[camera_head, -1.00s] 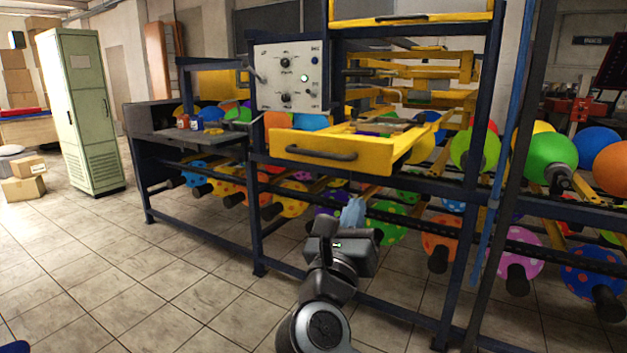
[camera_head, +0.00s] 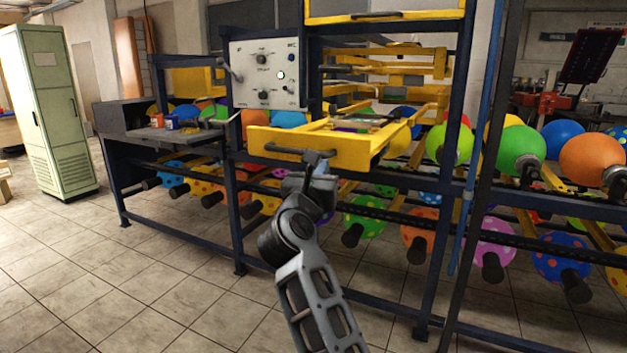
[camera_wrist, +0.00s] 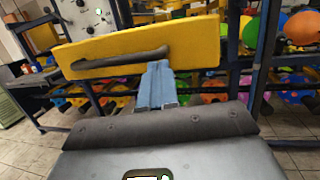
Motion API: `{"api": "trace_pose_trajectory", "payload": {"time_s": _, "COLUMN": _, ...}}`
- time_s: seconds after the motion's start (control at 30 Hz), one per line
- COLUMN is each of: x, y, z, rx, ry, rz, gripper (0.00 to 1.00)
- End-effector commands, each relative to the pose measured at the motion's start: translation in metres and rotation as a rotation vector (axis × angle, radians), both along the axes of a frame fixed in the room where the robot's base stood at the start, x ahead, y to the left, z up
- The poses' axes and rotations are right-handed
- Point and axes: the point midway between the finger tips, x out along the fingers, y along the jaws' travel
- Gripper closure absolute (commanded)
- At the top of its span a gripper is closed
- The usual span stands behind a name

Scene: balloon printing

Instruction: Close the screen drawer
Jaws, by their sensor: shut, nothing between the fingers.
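The yellow screen drawer (camera_head: 345,148) is pulled out from the dark blue frame of the printing machine in the head view. Its front has a dark bar handle (camera_head: 297,152). In the wrist view the drawer front (camera_wrist: 190,46) fills the upper middle, with the handle (camera_wrist: 118,63) running across its lower left part. My gripper (camera_head: 320,158) is at the drawer front, just right of the handle in the head view. In the wrist view the blue-grey fingers (camera_wrist: 157,85) are together and empty, close to the handle's right end. I cannot tell whether they touch the front.
A grey control panel (camera_head: 265,75) sits left of the drawer. Another yellow drawer (camera_head: 385,10) is above. Rows of colourful balloons on rods hang below and right. A blue post (camera_head: 480,150) stands at the right. The tiled floor (camera_head: 120,275) at the left is clear.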

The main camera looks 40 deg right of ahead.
Motion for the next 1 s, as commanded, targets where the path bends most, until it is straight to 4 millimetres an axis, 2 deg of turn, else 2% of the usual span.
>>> {"api": "trace_pose_trajectory", "payload": {"time_s": 0.1, "x": 0.008, "y": -0.013, "z": 0.004, "rx": 0.001, "ry": 0.001, "rz": 0.000, "gripper": 1.00}}
{"api": "trace_pose_trajectory", "payload": {"time_s": 0.23, "x": 0.012, "y": -0.020, "z": 0.005, "rx": 0.001, "ry": 0.001, "rz": 0.002, "gripper": 1.00}}
{"api": "trace_pose_trajectory", "payload": {"time_s": 0.77, "x": 0.015, "y": -0.025, "z": 0.005, "rx": 0.000, "ry": 0.002, "rz": 0.002, "gripper": 1.00}}
{"api": "trace_pose_trajectory", "payload": {"time_s": 1.0, "x": 0.023, "y": -0.050, "z": 0.006, "rx": 0.001, "ry": 0.000, "rz": -0.002, "gripper": 1.00}}
